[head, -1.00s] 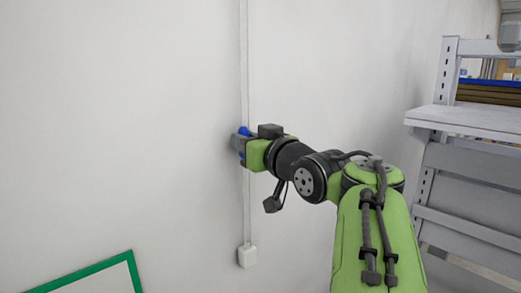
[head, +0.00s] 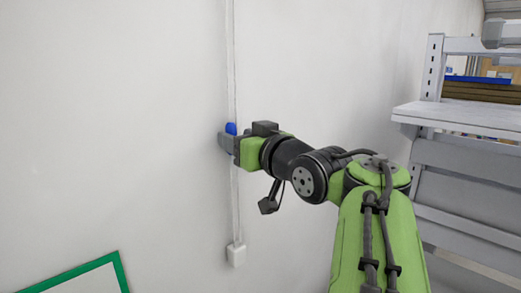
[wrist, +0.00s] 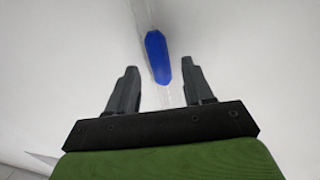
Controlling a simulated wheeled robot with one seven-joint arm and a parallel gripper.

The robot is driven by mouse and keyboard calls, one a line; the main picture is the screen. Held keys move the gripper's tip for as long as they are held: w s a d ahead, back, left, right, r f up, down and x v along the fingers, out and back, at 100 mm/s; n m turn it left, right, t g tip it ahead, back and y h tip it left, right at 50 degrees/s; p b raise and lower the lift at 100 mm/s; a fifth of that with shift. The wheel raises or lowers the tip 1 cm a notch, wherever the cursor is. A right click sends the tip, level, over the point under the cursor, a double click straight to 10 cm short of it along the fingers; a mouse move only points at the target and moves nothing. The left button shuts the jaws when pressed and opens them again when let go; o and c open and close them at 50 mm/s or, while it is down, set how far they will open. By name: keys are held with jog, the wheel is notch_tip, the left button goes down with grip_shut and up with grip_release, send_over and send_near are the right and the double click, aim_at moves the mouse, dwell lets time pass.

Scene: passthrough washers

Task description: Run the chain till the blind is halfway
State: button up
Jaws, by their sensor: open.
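A blue elongated piece (wrist: 158,57) shows in the wrist view between and just beyond my two fingertips, on the line of a pale vertical strip. In the head view the blue piece (head: 231,128) shows just above my fingers. I cannot make out the chain itself against the pale strip. My gripper (head: 224,141) is at the wall, in front of the strip. In the wrist view my gripper (wrist: 162,72) is open, one finger on each side of the blue piece, with a gap at each side. The blind is not in view.
A white vertical strip (head: 235,205) runs down the wall to a small white box (head: 236,254). A green-edged frame (head: 122,270) is at lower left. A grey shelf unit (head: 465,118) stands at right. The wall left of my gripper is clear.

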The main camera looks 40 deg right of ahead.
jog(key=s+a+b, duration=0.1)
jog(key=s, duration=1.2)
jog(key=shift+s+a, duration=0.35)
jog(key=shift+a, duration=0.05)
jog(key=shift+f, duration=0.1)
jog(key=w+a+f+g+y+b, duration=0.2)
jog(key=a+f+g, duration=0.1)
jog(key=a+f, duration=0.55)
jog(key=w+a+f+g+y+b, duration=0.1)
jog(key=w+a+f+g, duration=0.3)
jog(key=f, duration=0.8)
jog(key=s+a+f+g, duration=0.2)
jog(key=s+f, duration=0.3)
jog(key=f, duration=0.3)
jog(key=s+a+f+n+g+b, duration=0.1)
jog(key=s+a+f+g, duration=0.2)
jog(key=s+f, duration=0.3)
jog(key=shift+s+f+n+h, duration=0.3)
jog(key=shift+f+h, duration=0.1)
jog(key=shift+f, duration=0.55)
